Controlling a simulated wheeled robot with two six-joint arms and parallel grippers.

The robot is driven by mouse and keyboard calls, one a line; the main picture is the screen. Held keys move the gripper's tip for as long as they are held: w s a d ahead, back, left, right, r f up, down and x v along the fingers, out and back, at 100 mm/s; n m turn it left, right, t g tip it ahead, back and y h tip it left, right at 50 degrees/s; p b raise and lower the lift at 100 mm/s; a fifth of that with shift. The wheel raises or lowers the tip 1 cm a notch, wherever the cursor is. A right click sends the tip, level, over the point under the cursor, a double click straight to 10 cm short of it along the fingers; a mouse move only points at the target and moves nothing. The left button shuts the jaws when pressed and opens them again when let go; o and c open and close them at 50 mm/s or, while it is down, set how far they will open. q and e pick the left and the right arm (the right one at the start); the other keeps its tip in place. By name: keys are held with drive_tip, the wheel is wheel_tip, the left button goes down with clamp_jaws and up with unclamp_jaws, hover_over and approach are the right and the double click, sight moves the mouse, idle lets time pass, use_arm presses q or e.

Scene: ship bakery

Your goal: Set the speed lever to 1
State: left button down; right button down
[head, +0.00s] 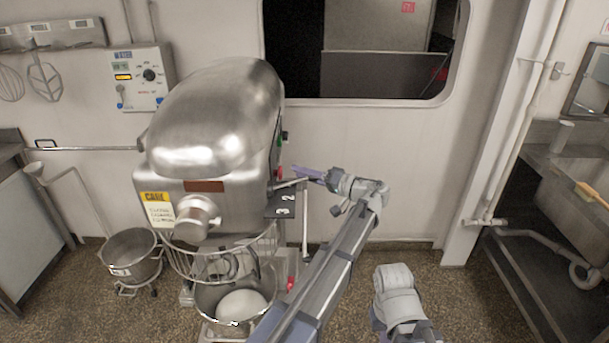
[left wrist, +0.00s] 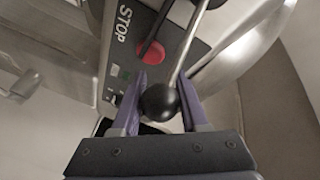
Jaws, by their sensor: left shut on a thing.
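The large steel mixer (head: 215,115) stands in the middle of the head view. A dark plate marked 2 and 3 (head: 281,207) is on its right side; I cannot make out a 1. The speed lever (head: 288,184) sticks out above this plate toward my left gripper (head: 312,174). In the left wrist view the lever's round black knob (left wrist: 160,102) sits between the two purple fingers of the left gripper (left wrist: 163,95), which are shut on it. The fingers hide the knob in the head view. My right gripper is out of view.
A red button (left wrist: 151,52) beside the word STOP is close to the fingers. A thin upright rod (head: 305,225) stands below the left gripper. The wire guard (head: 225,262) and mixing bowl (head: 215,300) are below the mixer head. A steel pot (head: 131,256) stands at the left.

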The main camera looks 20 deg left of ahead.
use_arm(q)
drive_tip(key=shift+w, duration=0.1)
drive_tip(key=shift+c, duration=2.1)
unclamp_jaws()
